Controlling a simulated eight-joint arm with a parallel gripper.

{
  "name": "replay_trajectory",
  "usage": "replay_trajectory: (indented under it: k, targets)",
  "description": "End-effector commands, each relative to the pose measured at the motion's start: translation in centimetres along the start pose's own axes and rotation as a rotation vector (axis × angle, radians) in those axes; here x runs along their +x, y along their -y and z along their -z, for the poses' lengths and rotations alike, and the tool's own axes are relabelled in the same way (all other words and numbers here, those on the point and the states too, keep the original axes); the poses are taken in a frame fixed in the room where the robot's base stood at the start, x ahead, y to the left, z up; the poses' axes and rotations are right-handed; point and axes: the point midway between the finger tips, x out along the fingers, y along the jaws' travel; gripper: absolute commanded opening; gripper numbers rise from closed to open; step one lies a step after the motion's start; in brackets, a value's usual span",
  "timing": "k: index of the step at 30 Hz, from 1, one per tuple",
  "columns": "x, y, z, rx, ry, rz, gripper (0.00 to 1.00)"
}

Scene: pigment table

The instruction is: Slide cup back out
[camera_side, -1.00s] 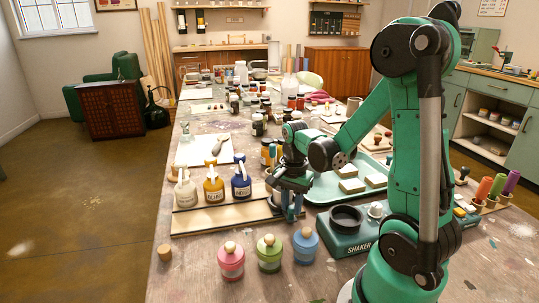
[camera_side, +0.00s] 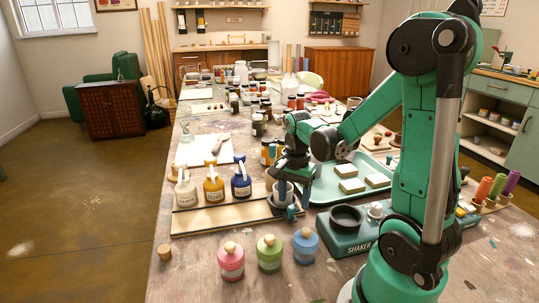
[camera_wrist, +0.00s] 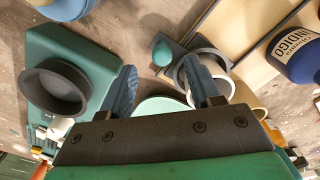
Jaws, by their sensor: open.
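A pale grey cup (camera_wrist: 186,84) stands on a dark base with a teal knob (camera_wrist: 162,53) in the wrist view. In the side view the base (camera_side: 276,208) is at the right end of the wooden rack (camera_side: 225,221), and my gripper partly hides the cup. My gripper (camera_wrist: 163,92) is open. One blue finger overlaps the cup's mouth in the wrist view; I cannot tell if it is inside or above it. In the side view my gripper (camera_side: 287,186) is just above the base.
Three pigment bottles, white (camera_side: 185,194), yellow (camera_side: 213,190) and indigo (camera_side: 241,186), stand on the rack. The shaker (camera_side: 345,237) with its dark ring is to the right. A teal tray (camera_side: 322,193) lies behind. Pink (camera_side: 231,264), green and blue jars stand in front.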

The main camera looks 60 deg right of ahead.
Motion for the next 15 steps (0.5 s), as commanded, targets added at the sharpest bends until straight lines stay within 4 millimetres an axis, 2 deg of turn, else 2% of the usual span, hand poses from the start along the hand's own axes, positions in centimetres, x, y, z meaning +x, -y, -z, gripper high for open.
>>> replay_trajectory:
  k: [7,15]
  targets:
    - [-2.8,-0.1,0.0,0.001,-0.001,-0.001,0.57]
    - [-3.8,-0.1,0.0,0.001,-0.001,-0.001,0.57]
